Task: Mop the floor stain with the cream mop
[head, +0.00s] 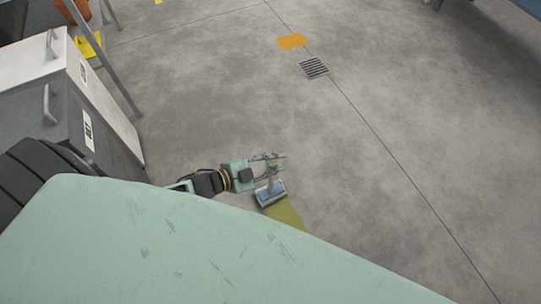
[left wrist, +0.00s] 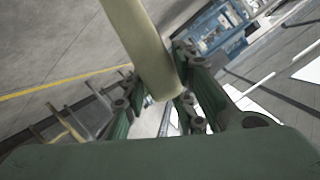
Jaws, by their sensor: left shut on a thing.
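The cream mop's pole (left wrist: 145,45) runs between the fingers of my left gripper (left wrist: 155,75) in the left wrist view. In the head view my left gripper (head: 270,165) is shut on it near the bottom middle. The mop's blue and grey head (head: 270,193) shows just below the gripper. It overlaps the upper end of an olive-yellow stain (head: 287,213) on the floor; I cannot tell whether it touches the floor. The stain's lower part is hidden by my own green body. My right gripper is not in view.
Grey cabinets (head: 75,100) with handles stand at the left, beside a ladder (head: 112,65) and a terracotta-coloured pot (head: 72,8). An orange floor patch (head: 292,41) and a floor drain (head: 314,68) lie farther off. The floor at the centre and right is clear.

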